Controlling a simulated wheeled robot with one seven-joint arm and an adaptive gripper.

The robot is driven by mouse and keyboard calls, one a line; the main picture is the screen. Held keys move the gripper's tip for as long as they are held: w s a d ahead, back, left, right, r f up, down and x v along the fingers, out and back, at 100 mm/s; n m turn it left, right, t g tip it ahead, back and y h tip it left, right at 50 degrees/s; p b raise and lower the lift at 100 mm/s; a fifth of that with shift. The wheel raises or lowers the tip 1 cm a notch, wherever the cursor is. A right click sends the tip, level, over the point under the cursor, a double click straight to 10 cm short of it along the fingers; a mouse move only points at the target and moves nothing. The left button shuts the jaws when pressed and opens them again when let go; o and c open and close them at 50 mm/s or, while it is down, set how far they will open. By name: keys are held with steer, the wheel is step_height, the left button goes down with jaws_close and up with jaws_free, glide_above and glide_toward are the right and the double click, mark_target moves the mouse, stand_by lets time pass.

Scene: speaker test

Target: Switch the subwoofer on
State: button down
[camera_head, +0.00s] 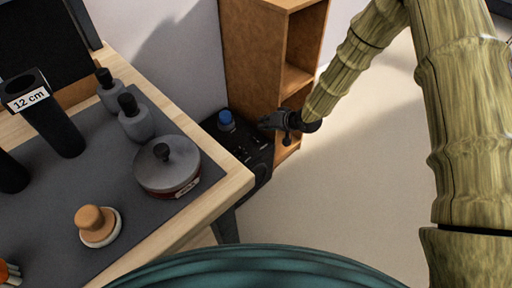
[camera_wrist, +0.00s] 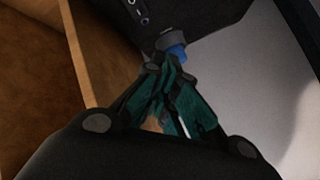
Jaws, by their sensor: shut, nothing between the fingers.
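A black box (camera_head: 252,158), apparently the subwoofer, stands low between the table and the wooden shelf. Its top carries a blue knob (camera_head: 226,117) on a grey collar and several small pale-marked controls. In the wrist view the box (camera_wrist: 195,18) fills the upper part, with the blue knob (camera_wrist: 178,52) just beyond my fingertips. My gripper (camera_head: 265,123) is shut and empty above the box's right side. In the head view it is apart from the knob, to its right. In the wrist view the fingertips (camera_wrist: 166,62) partly overlap the knob. The switch's state is not clear.
The wooden shelf (camera_head: 252,60) stands close behind my gripper. The table (camera_head: 225,190) at left bears a lidded pot (camera_head: 168,172), grey bottles (camera_head: 136,122), a black "12 cm" holder (camera_head: 55,125) and a wooden-knobbed item (camera_head: 96,224). The floor (camera_head: 350,190) at right is clear.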

steer(key=shift+w+a+r+b, duration=0.15)
steer(key=shift+w+a+b, duration=0.05)
steer(key=shift+w, duration=0.35)
steer(key=shift+w+a+r+b, duration=0.15)
steer(key=shift+w+a, duration=0.05)
steer(key=shift+w, duration=0.35)
steer(key=shift+f, duration=0.1)
steer(key=b, duration=0.7)
glide_above(259, 139)
step_height(259, 139, down, 6)
steer(key=shift+d+f, duration=0.15)
steer(key=shift+f, duration=0.05)
steer(key=shift+w+f, duration=0.1)
steer(key=shift+f, duration=1)
steer(key=shift+f, duration=0.2)
steer(key=shift+a+f, duration=0.2)
